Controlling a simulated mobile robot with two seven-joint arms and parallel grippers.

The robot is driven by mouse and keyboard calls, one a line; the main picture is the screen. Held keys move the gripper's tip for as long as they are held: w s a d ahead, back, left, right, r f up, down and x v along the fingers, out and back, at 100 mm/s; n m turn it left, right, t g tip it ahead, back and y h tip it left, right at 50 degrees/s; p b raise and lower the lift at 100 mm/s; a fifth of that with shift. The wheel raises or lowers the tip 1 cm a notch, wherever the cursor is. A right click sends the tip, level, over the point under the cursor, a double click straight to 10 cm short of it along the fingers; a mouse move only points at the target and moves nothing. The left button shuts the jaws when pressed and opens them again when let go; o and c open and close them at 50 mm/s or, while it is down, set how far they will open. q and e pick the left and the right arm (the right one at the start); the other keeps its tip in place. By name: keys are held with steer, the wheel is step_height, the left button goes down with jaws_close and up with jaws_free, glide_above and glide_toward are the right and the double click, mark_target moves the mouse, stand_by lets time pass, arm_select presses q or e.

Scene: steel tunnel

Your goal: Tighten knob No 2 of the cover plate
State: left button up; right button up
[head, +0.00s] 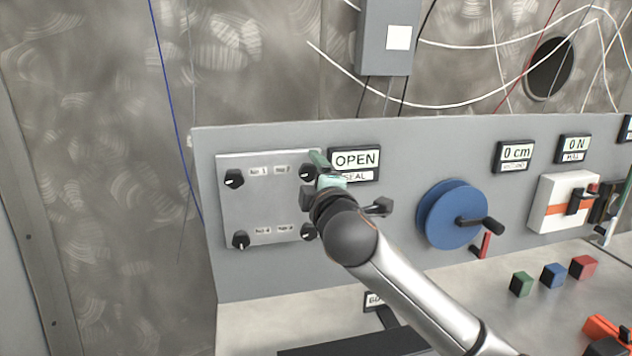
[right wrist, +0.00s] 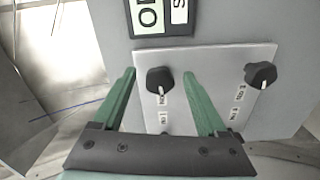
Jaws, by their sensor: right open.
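The grey cover plate (head: 270,205) is on the upright panel, with a dark knob near each corner. Knob No 2 (head: 306,171) is at its top right, partly hidden by my right gripper (head: 322,170). In the right wrist view, knob No 2 (right wrist: 160,79) shows between the tips of the open green fingers of my right gripper (right wrist: 160,75), with a gap on each side. Its white mark points toward its label. I cannot tell whether the tips reach down to the knob's depth. Knob No 3 (right wrist: 260,75) is to the right there. My left gripper is not in view.
An OPEN/SEAL display (head: 355,161) sits close right of the plate. A blue wheel with a crank (head: 450,214) and a white-orange switch box (head: 560,205) are further right. Small coloured cubes (head: 553,275) stand on the bench. Cables hang above the panel.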

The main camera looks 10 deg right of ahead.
steer(key=s+b, duration=0.2)
steer(key=s, duration=1)
steer(key=shift+s, duration=0.25)
